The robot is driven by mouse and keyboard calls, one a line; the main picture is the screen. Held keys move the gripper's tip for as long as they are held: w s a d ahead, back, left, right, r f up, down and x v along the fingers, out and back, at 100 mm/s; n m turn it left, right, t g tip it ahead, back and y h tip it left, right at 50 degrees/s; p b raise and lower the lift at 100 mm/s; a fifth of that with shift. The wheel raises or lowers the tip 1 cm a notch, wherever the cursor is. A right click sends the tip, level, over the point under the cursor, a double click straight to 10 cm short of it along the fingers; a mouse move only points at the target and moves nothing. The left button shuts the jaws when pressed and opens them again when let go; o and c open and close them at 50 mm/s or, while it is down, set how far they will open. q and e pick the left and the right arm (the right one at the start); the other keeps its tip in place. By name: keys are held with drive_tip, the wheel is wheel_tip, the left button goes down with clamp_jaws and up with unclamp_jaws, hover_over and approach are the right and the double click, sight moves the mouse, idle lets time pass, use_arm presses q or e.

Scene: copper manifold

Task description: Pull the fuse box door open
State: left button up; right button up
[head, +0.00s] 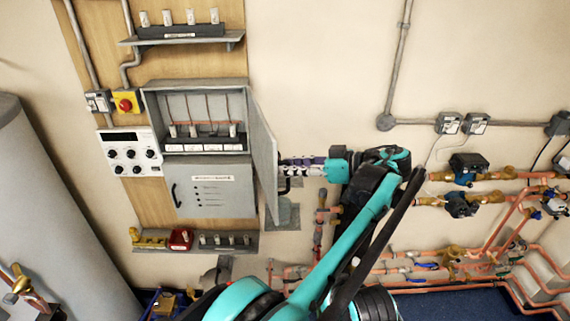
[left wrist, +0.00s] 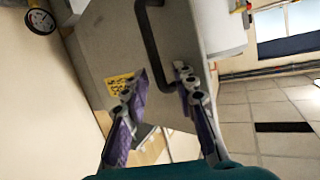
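The grey fuse box (head: 152,110) is on the wooden board in the head view, with wires and a row of fuses inside visible. Its grey door (head: 263,150) stands swung out to the right, seen nearly edge-on. My left gripper (head: 284,165) is at the door's outer face, coming from the right. In the left wrist view, the door (left wrist: 110,45) fills the upper middle and carries a black bar handle (left wrist: 151,38). The left gripper's fingers (left wrist: 160,76) are apart, on either side of the handle's lower part; contact is unclear. My right gripper is out of view.
Below the fuse box is a closed grey panel (head: 215,195) with its own black handle. A white control unit (head: 130,152) and yellow-red switch (head: 126,102) are to the left. Copper pipes (head: 430,258) run along the right wall. A grey tank (head: 55,210) stands left.

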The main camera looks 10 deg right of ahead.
use_arm(q)
drive_tip(key=w+d+p, duration=0.1)
drive_tip(key=d+p, duration=0.3)
drive_tip(key=d, duration=0.2)
drive_tip(key=shift+d, duration=0.2)
idle(0.6)
drive_tip(key=shift+a+r, duration=0.1)
